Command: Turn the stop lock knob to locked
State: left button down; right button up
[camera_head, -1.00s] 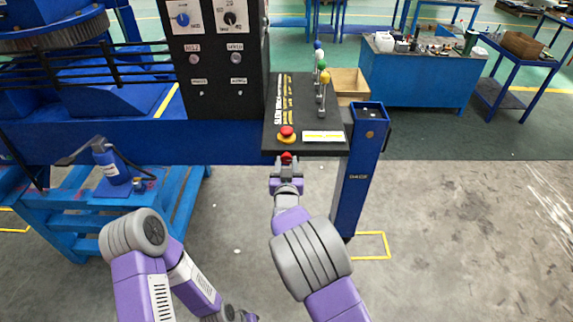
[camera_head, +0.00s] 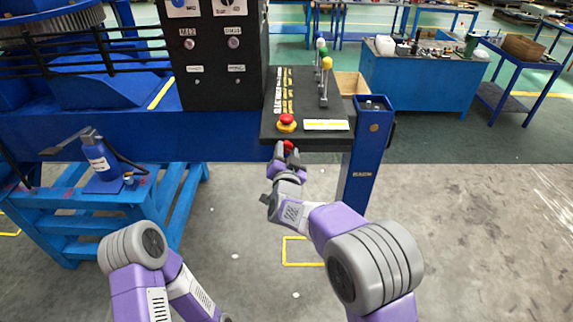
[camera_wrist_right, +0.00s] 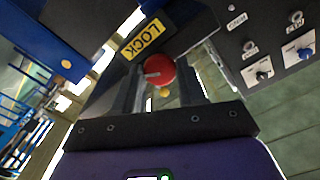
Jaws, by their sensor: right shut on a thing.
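The stop lock knob is a red round knob (camera_head: 288,145) at the front edge of the black console, below a red mushroom button with a yellow collar. My right gripper (camera_head: 283,151) is at this knob and partly hides it in the head view. In the right wrist view the red knob (camera_wrist_right: 160,70) sits between the two fingers of my right gripper (camera_wrist_right: 160,85), which is shut on it. A yellow LOCK label (camera_wrist_right: 142,39) is beside the knob. My left arm shows at the lower left of the head view, but its gripper is out of frame.
The console (camera_head: 301,97) carries levers with coloured balls (camera_head: 323,80) and the red mushroom button (camera_head: 287,122). A blue post (camera_head: 368,150) stands just right of my right gripper. A blue stand with a bottle jack (camera_head: 101,163) is at left. The floor in front is clear.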

jog(key=m+b, duration=0.6)
jog(key=b, duration=0.1)
jog(key=shift+f+m, duration=0.2)
jog(key=shift+m, duration=0.1)
jog(key=m+b, duration=0.3)
jog(key=shift+r+m+b, duration=0.2)
jog(key=shift+m+b, duration=0.65)
jog(key=shift+m, duration=0.35)
jog(key=o, duration=1)
jog(key=shift+o, duration=0.2)
